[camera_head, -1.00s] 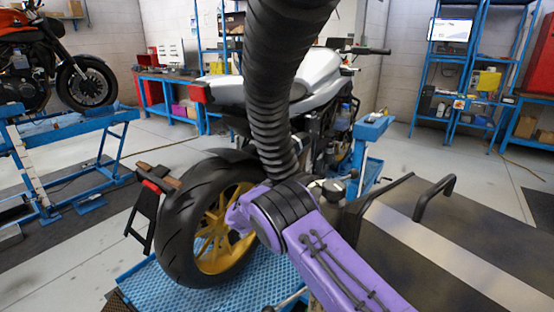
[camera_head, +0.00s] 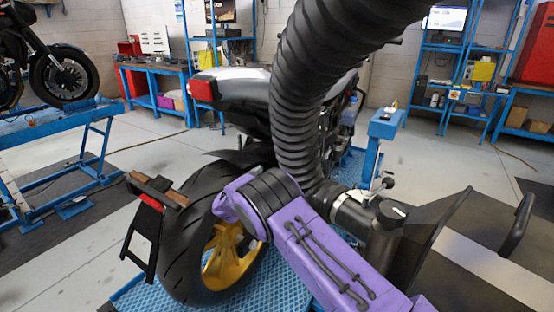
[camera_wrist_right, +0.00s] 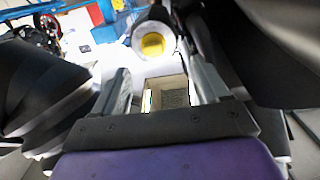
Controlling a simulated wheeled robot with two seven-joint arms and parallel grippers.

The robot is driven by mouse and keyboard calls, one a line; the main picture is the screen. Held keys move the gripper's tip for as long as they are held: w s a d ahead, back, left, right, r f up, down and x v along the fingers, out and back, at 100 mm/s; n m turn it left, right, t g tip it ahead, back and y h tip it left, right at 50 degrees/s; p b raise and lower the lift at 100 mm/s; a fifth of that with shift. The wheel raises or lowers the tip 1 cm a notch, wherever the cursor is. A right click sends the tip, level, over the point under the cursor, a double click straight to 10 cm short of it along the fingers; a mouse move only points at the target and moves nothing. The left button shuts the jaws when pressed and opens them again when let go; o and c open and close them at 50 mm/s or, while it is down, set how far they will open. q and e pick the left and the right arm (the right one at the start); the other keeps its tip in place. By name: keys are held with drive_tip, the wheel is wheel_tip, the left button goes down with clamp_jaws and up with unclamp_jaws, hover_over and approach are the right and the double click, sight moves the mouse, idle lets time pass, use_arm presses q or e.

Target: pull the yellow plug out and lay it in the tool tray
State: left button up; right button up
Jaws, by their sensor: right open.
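The yellow plug (camera_wrist_right: 153,45) shows as a round yellow face inside the pale, round end of a tube (camera_wrist_right: 152,31) at the top of the right wrist view. My right gripper (camera_wrist_right: 162,85) is open, with one finger on each side of the picture's middle. The plug lies beyond the fingertips, and nothing is held between them. In the head view my purple arm (camera_head: 310,250) crosses in front of the motorcycle's rear wheel; its gripper cannot be made out there. My left gripper is not in view. I cannot identify the tool tray for certain.
A thick black ribbed hose (camera_head: 300,90) hangs down in front of the motorcycle (camera_head: 240,85). The rear wheel (camera_head: 190,240) stands on a blue lift platform (camera_head: 265,290). A small box-like opening (camera_wrist_right: 168,95) shows between my fingers. Blue shelves (camera_head: 430,70) stand behind.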

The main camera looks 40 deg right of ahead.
sight(284, 162)
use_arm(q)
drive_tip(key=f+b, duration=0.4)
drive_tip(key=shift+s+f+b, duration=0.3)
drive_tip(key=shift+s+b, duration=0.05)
use_arm(e)
drive_tip(key=s+x, duration=0.1)
drive_tip(key=x, duration=0.8)
drive_tip(key=shift+d+r, duration=0.2)
drive_tip(key=shift+r, duration=0.05)
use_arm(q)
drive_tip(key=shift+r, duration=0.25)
use_arm(e)
drive_tip(key=shift+s, duration=0.15)
clamp_jaws()
drive_tip(key=shift+p+v, duration=1.2)
drive_tip(key=shift+v, duration=0.2)
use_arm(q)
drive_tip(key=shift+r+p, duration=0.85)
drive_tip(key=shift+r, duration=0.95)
use_arm(e)
drive_tip(key=shift+v, duration=1.7)
